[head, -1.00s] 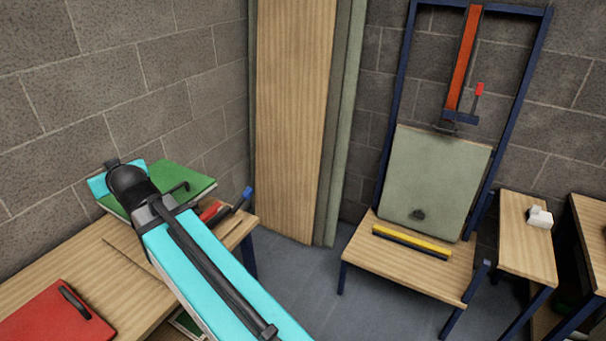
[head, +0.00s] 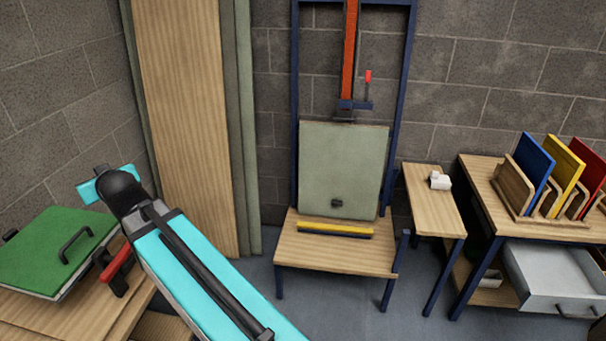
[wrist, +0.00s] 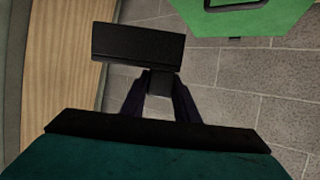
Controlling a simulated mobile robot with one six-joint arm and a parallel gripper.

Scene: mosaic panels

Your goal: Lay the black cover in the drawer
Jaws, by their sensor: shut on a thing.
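In the wrist view my gripper (wrist: 161,80) is shut on a flat black piece, which I take to be the black cover (wrist: 138,42). It sits just beyond the fingertips, clear of the surfaces around it. In the head view my gripper and the cover do not show; only my cyan arm is seen. The grey drawer (head: 540,270) stands pulled open at the right of the head view, under a wooden bench. Part of its inside shows and looks empty; the rest is cut off by the frame edge.
A rack (head: 520,190) with blue, yellow and red panels stands on the bench (head: 480,180) above the drawer. A narrow side table (head: 433,200) holds a small white object. An easel-like stand (head: 335,255) is mid-view. A green board (head: 50,235) with a handle lies left.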

